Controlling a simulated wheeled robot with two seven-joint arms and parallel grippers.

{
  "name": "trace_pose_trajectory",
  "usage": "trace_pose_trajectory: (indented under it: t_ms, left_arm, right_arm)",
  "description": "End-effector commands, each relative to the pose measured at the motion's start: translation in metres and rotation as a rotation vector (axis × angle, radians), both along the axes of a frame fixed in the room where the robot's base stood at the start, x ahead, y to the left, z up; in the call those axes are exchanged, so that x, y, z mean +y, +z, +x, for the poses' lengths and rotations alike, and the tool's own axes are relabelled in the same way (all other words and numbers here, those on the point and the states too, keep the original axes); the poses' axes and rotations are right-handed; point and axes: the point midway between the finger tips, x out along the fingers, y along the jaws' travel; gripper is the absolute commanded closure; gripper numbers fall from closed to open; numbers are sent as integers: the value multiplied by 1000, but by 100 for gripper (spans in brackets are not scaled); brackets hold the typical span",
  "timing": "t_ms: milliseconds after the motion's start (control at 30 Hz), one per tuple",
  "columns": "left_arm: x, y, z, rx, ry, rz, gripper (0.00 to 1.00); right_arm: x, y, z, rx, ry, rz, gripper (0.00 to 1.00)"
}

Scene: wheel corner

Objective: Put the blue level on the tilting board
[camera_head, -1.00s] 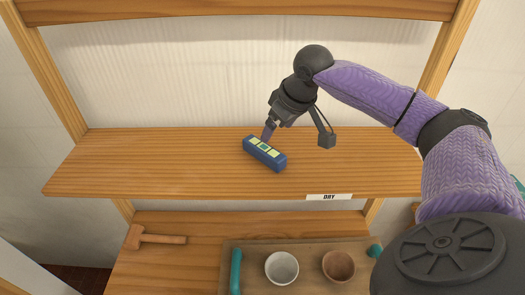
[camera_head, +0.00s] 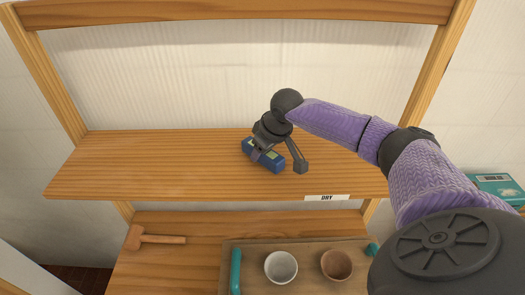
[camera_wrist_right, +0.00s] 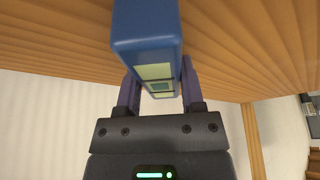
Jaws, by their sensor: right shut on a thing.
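The blue level (camera_head: 276,163), a short blue bar with pale windows, is at the middle of the upper wooden shelf. My right gripper (camera_head: 261,152) is over its left part and shut on it. In the right wrist view the level (camera_wrist_right: 148,30) sits between the two purple fingers (camera_wrist_right: 158,88). I cannot tell whether the level still touches the shelf. My left gripper is in neither view. I cannot identify a tilting board for sure.
The upper shelf (camera_head: 130,165) is otherwise clear and carries a DRY label (camera_head: 327,198). Below are a wooden mallet (camera_head: 155,238) and a teal-handled tray (camera_head: 310,250) with a white cup (camera_head: 281,267) and a brown cup (camera_head: 336,264). A teal device (camera_head: 492,184) stands at right.

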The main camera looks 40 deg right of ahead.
Motion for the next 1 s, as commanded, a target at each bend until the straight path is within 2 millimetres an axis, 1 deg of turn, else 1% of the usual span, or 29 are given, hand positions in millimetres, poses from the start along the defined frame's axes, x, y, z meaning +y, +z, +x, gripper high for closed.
trace_pose_trajectory:
  t_ms: [33,67,100,133,367,433,467,533,700,800,900,1000]
  left_arm:
    - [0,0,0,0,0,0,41]
    - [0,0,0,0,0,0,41]
    - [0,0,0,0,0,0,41]
    - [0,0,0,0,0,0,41]
    - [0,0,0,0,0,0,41]
    - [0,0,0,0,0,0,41]
    - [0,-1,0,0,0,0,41]
    - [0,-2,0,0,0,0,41]
    - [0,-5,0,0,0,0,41]
    - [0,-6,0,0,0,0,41]
    - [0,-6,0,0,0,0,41]
    - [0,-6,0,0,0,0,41]
  right_arm:
    - [0,0,0,0,0,0,81]
    - [0,0,0,0,0,0,87]
    - [0,0,0,0,0,0,96]
    - [0,0,0,0,0,0,100]
    - [0,0,0,-1,0,0,100]
    - [0,4,0,-2,0,0,100]
    - [0,7,1,-3,0,0,100]
    - [0,22,1,-5,0,-1,100]
    - [0,69,1,-7,0,1,100]
    - [0,88,1,-5,-1,2,100]
    - [0,99,1,-2,-1,1,100]
    - [3,101,0,-1,1,1,100]
